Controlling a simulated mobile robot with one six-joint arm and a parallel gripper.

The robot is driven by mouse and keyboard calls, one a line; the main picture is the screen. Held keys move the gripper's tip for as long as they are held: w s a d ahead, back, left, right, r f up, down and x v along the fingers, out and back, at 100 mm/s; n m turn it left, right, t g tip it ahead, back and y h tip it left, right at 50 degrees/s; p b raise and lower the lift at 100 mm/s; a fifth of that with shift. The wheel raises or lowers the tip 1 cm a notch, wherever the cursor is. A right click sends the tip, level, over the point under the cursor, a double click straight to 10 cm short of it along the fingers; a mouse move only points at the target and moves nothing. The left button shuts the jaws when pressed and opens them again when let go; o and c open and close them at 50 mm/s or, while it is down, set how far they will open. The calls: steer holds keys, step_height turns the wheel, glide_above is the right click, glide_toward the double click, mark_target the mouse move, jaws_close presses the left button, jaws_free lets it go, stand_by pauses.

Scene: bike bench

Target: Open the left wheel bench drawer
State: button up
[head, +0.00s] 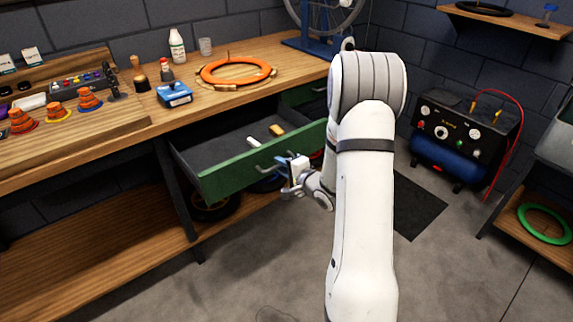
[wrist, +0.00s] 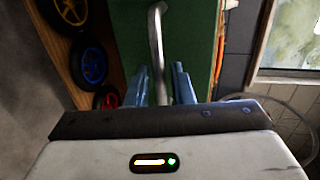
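The left wheel bench drawer (head: 222,178) has a green front and a dark grey inside, and it stands pulled well out from under the bench top. Its metal handle (head: 268,168) is on the front face. My gripper (head: 288,173) is at the handle, in front of the drawer. In the wrist view the handle (wrist: 157,45) runs between the two blue-grey fingers of my gripper (wrist: 160,85). The fingers are spread, with gaps visible beside the bar. The fingertips are small and partly hidden in the head view.
A light and a yellow item (head: 277,130) lie in the drawer. A second green drawer front (head: 303,93) is further right. The wooden bench top (head: 215,98) holds an orange ring (head: 238,72) and bottles. Wheels (wrist: 90,60) lie on the lower shelf. A black compressor (head: 462,130) stands at right.

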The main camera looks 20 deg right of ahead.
steer(key=shift+o, duration=1)
steer(key=shift+d, duration=0.15)
steer(key=v, duration=0.7)
steer(key=shift+s+p, duration=0.3)
steer(key=shift+p, duration=0.1)
steer(key=shift+d+r, duration=0.1)
